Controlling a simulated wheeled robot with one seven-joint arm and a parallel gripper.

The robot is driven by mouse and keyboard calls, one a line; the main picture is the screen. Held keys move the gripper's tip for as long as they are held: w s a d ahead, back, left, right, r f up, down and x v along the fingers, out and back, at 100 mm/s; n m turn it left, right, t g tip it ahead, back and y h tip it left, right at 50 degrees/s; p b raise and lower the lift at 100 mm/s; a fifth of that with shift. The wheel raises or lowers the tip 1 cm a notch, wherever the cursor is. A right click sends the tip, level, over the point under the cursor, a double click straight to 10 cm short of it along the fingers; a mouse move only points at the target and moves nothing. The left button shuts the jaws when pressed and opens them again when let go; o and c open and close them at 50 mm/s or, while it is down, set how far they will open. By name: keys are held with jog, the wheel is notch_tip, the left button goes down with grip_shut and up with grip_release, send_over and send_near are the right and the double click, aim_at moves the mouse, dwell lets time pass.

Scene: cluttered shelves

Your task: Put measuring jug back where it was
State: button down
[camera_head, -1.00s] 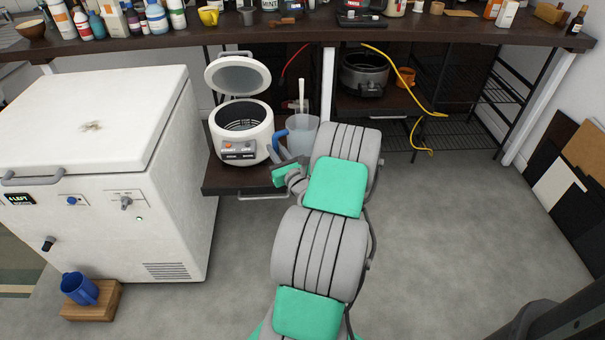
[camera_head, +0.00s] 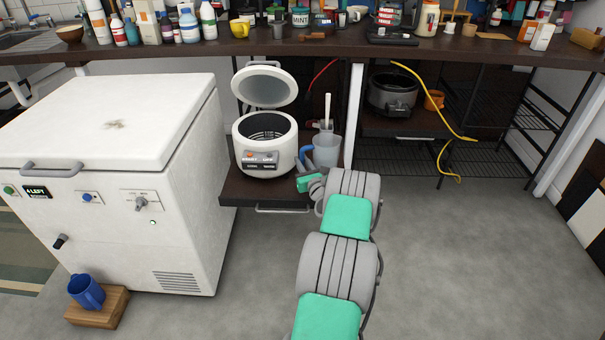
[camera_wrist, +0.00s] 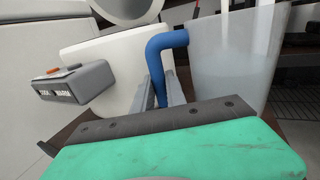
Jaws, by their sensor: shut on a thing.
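The measuring jug (camera_head: 327,151) is clear and upright, with a blue handle on its left side. It is at the right end of the low dark shelf (camera_head: 262,196), just right of the white cooker. My gripper (camera_head: 309,174) is at the handle side. In the wrist view, my gripper's fingers (camera_wrist: 162,97) are shut around the lower part of the blue handle (camera_wrist: 157,62), and the jug body (camera_wrist: 238,50) stands to the right. The jug's base is hidden, so I cannot tell whether it touches the shelf.
The white cooker (camera_head: 265,147) with its lid raised is close on the left. A container with a white stick (camera_head: 327,108) is behind the jug. A white table leg (camera_head: 353,115) is close on the right. A white chest freezer (camera_head: 125,215) stands further left.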

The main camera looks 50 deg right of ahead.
jog(key=shift+w+d+f+b, duration=0.15)
jog(key=shift+f+b, duration=0.85)
jog(key=shift+f, duration=0.8)
jog(key=c, duration=1.4)
grip_release()
jog(key=shift+o, duration=0.2)
